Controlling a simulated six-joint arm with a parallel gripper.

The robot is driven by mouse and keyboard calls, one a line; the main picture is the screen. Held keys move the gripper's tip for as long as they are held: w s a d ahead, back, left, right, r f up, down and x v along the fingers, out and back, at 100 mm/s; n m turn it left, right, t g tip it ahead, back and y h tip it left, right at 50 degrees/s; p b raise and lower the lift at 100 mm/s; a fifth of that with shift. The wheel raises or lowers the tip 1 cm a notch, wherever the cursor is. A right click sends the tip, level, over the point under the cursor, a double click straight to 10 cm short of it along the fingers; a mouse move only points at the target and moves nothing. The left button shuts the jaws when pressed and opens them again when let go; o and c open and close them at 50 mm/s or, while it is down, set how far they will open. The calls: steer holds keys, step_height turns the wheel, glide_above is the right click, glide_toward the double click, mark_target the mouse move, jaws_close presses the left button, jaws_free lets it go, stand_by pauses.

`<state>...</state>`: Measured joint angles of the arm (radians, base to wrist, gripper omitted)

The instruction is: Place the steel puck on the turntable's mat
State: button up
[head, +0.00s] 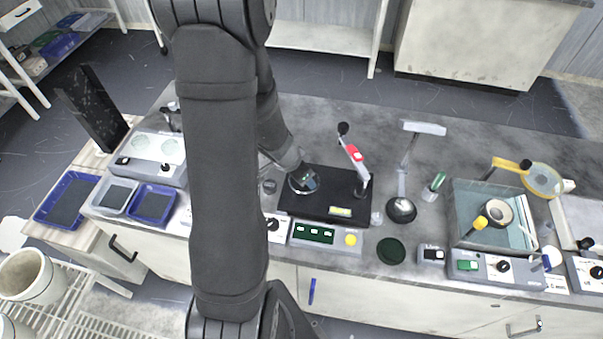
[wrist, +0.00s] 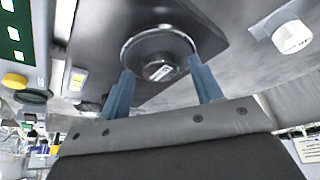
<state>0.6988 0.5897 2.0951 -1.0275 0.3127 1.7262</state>
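The steel puck (head: 303,180), a round bright-rimmed disc, is over the left part of a black base (head: 325,208). In the wrist view, the puck (wrist: 158,40) sits between the two blue fingers of my gripper (wrist: 160,66). The fingertips meet its rim on both sides, so my gripper looks shut on it. Whether the puck touches the surface below is unclear. The black base, also in the wrist view (wrist: 95,35), carries an arm with a red part (head: 355,153) at its right. No mat shows clearly beneath the puck, and I cannot be sure this base is the turntable.
A control panel (head: 326,236) with a yellow knob stands in front of the base. A dark green disc (head: 391,250) lies to its right, near a lamp-like stand (head: 402,208). Further right is a glassy square tray (head: 465,195). Blue trays (head: 153,203) are at the left.

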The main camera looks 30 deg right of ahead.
steer(key=shift+r, duration=0.15)
steer(key=v, duration=1.2)
steer(key=shift+d, duration=0.15)
stand_by(0.6)
steer(key=shift+x, duration=6.1)
